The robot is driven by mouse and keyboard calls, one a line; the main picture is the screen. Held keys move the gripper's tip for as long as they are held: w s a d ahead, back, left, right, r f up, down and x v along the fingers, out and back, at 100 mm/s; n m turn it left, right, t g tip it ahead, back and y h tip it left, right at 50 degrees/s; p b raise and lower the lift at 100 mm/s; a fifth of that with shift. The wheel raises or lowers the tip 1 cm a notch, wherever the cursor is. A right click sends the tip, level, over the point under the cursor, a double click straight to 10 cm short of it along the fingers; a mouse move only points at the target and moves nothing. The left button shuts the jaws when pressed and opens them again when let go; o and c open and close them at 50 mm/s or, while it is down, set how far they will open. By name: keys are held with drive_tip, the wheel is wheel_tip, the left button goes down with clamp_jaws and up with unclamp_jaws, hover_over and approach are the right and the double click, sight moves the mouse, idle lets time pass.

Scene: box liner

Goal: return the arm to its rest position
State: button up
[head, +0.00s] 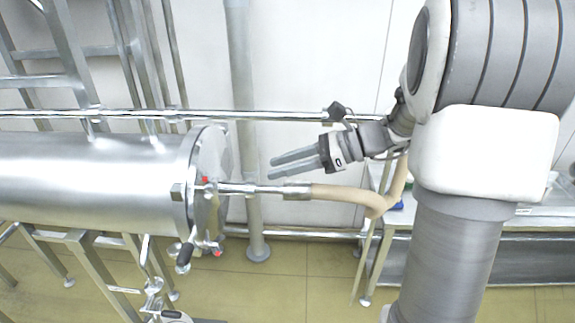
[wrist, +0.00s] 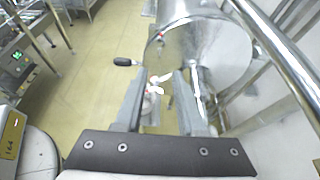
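My gripper (head: 280,166) is stretched out to the left in the head view, above the hose and close to the end of the steel tank in the picture. Its two grey fingers are apart, with nothing seen between them. In the wrist view the fingers of my gripper (wrist: 160,90) also stand apart. Floor, a metal pipe and a small white valve part show beyond the gap. My arm (head: 455,70) comes in from the upper right of the head view.
A steel tank (head: 90,180) lies at left, with a black-handled valve (head: 185,258) below its end. A beige hose (head: 345,194) runs from the tank under my gripper. A horizontal rail (head: 270,116) crosses behind. Yellowish floor (head: 310,285) is open in the lower middle.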

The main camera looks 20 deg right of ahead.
drive_tip(key=shift+s+d+r, duration=0.2)
drive_tip(key=shift+d, duration=0.25)
